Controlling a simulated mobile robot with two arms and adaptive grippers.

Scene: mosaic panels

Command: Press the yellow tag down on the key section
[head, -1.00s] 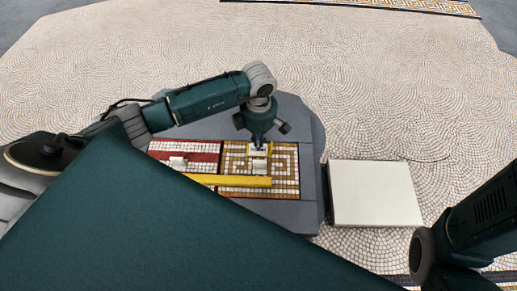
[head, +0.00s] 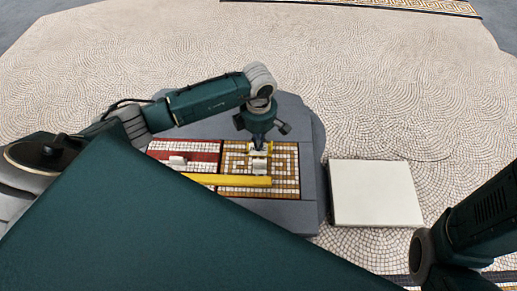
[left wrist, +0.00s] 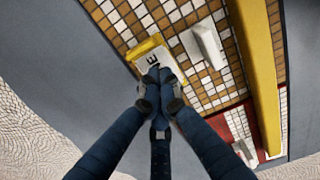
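The yellow tag (left wrist: 143,46) shows in the left wrist view as a small plate with yellow edges and a white face with dark letters. It lies over the brown-and-white key section (head: 287,158), near its upper middle in the head view. My left gripper (left wrist: 158,74) has its fingers drawn together, with the tips at the tag's face and covering part of the lettering. In the head view the left gripper (head: 259,147) points down on the tag (head: 269,146). I cannot tell whether the tag sits flush. My right gripper is out of view.
A white handle (left wrist: 208,45) stands on the key section close to the tag. A long yellow bar (head: 230,181) crosses the panels below it. A red-and-white section (head: 205,157) with another white handle (head: 178,162) lies left. A pale box (head: 375,193) stands right.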

